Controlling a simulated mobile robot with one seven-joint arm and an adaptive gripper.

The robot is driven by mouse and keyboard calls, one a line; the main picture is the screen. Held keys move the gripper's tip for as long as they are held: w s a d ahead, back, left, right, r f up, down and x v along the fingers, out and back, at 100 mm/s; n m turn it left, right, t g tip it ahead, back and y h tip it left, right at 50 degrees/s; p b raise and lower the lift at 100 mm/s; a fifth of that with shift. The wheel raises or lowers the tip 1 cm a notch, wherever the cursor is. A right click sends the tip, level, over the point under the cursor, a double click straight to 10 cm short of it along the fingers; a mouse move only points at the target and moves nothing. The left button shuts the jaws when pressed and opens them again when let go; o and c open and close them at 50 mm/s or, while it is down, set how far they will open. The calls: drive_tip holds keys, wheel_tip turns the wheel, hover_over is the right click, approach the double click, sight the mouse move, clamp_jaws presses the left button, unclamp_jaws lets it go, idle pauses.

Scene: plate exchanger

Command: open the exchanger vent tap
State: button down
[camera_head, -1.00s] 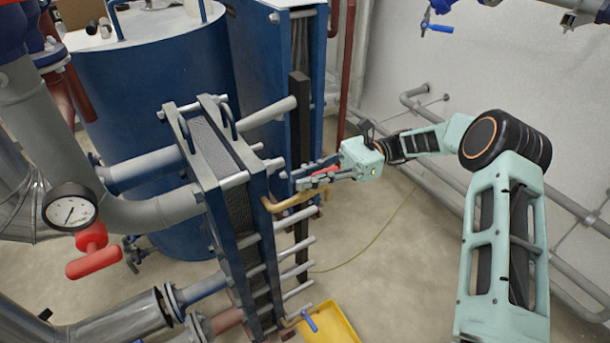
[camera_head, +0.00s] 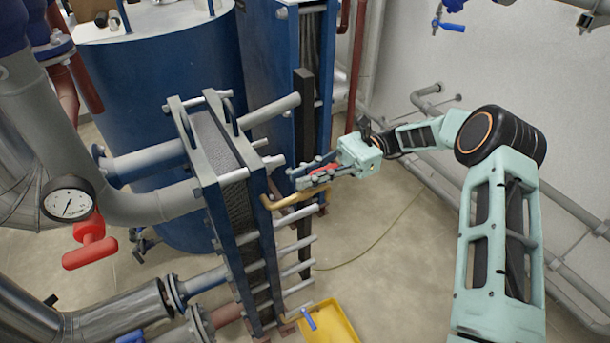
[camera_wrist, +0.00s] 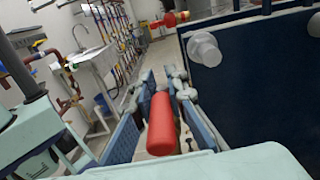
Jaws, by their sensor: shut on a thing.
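The plate exchanger (camera_head: 187,119) stands left of centre in the head view, with grey and blue end plates and long tie bars. A brass pipe (camera_head: 293,199) sticks out from its right side, just below my gripper (camera_head: 305,178). A red tap handle (camera_head: 322,170) lies between my fingers. In the wrist view the red handle (camera_wrist: 162,125) points toward the camera, between the two blue finger pads of my gripper (camera_wrist: 163,85), which is shut on it. The tap's body and the handle's far end are hidden by the fingers.
A tall blue exchanger (camera_head: 270,60) and a blue tank (camera_head: 150,75) stand behind. A yellow tray (camera_head: 335,325) with a blue-handled tap (camera_head: 308,318) above it is at the bottom. Pipes (camera_head: 470,170) run along the right wall.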

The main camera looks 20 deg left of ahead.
sight(333, 164)
drive_tip(key=c, duration=1.8)
unclamp_jaws()
drive_tip(key=shift+c, duration=0.2)
drive_tip(key=shift+v, duration=3.8)
drive_tip(key=shift+s+a+r, duration=0.1)
drive_tip(key=shift+a, duration=0.05)
